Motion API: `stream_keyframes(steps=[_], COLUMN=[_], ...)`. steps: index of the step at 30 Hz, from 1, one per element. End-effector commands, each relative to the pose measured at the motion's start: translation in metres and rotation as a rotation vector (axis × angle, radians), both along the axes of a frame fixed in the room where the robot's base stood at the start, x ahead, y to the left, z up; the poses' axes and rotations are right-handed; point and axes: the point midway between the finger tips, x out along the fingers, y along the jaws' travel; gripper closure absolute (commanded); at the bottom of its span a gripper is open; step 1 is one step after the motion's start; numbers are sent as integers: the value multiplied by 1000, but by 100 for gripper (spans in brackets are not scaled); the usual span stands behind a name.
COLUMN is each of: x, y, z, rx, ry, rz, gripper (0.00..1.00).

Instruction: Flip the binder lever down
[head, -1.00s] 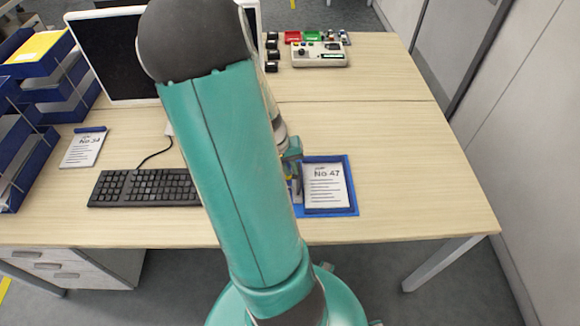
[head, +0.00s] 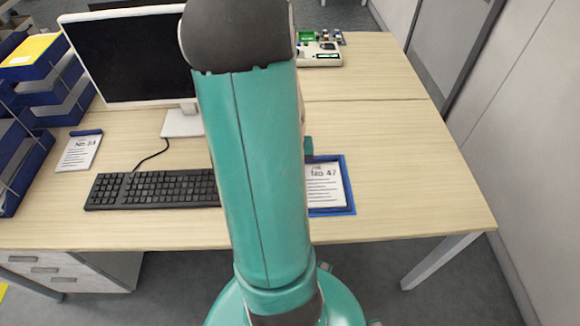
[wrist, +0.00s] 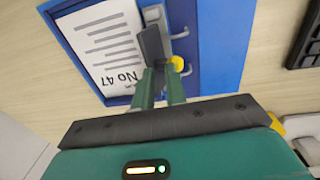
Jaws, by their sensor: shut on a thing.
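The blue binder (head: 350,205) lies open near the desk's front, with a white sheet "No 47" (head: 323,186) on its visible side. In the wrist view the binder (wrist: 222,45) shows a metal ring mechanism (wrist: 184,35) beside the sheet. A dark grey piece (wrist: 152,42) stands just beyond the fingers and hides part of the mechanism. In the head view my arm hides most of the gripper and the binder's left side.
A keyboard (head: 150,190), a monitor (head: 125,55) and a second sheet (head: 78,153) stand left of my arm. Blue trays (head: 45,95) stack at the far left. A white device (head: 318,55) sits at the back. The desk right of the binder is clear.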

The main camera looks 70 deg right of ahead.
Motion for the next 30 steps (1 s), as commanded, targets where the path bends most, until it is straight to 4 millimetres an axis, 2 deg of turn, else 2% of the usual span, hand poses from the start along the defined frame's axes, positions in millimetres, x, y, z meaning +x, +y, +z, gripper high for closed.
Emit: stream_keyframes(steps=[1,15,30], x=[-13,-30,-50], y=[3,-6,-17], z=[-7,-12,-31], rx=[31,187,402], ry=[-15,-326,-744], rz=[-18,-12,0], gripper=[100,100,100])
